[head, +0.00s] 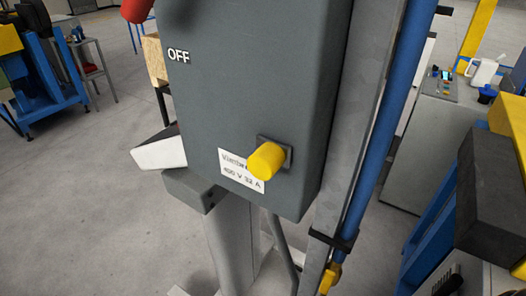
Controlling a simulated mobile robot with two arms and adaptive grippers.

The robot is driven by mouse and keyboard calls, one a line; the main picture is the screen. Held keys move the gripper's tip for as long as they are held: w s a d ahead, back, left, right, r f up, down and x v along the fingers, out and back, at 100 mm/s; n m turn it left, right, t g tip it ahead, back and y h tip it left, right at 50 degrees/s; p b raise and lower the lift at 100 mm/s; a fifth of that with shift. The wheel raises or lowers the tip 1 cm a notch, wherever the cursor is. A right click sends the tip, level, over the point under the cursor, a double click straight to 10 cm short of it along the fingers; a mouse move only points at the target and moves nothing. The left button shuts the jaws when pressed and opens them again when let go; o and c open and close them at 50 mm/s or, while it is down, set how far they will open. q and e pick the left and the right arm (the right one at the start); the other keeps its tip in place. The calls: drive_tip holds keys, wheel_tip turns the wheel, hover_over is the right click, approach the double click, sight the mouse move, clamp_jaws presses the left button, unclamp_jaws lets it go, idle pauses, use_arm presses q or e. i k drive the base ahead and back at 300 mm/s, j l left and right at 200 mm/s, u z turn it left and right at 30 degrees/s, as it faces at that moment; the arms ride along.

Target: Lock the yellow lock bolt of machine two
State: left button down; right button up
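The yellow lock bolt (266,161) sticks out of a small dark square plate (288,152) low on the front of a grey switch box (255,70). Its round end faces towards me. A white label (240,180) with printed text is partly behind the bolt. The word OFF (179,56) is on the box's upper left. Part of a red piece (137,9) shows at the top edge, cut off by the frame. No number for the machine is visible. Neither of my grippers is in view.
A grey post (345,130) with a blue pipe (380,125) stands right of the box. A small yellow valve handle (330,277) is low on it. A grey cabinet (425,150) and dark blocks stand at the right. Open floor (80,190) lies left.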

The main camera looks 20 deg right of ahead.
sight(270, 156)
drive_tip(key=k+j+z, duration=0.15)
drive_tip(key=k+j, duration=0.6)
drive_tip(key=k, duration=0.15)
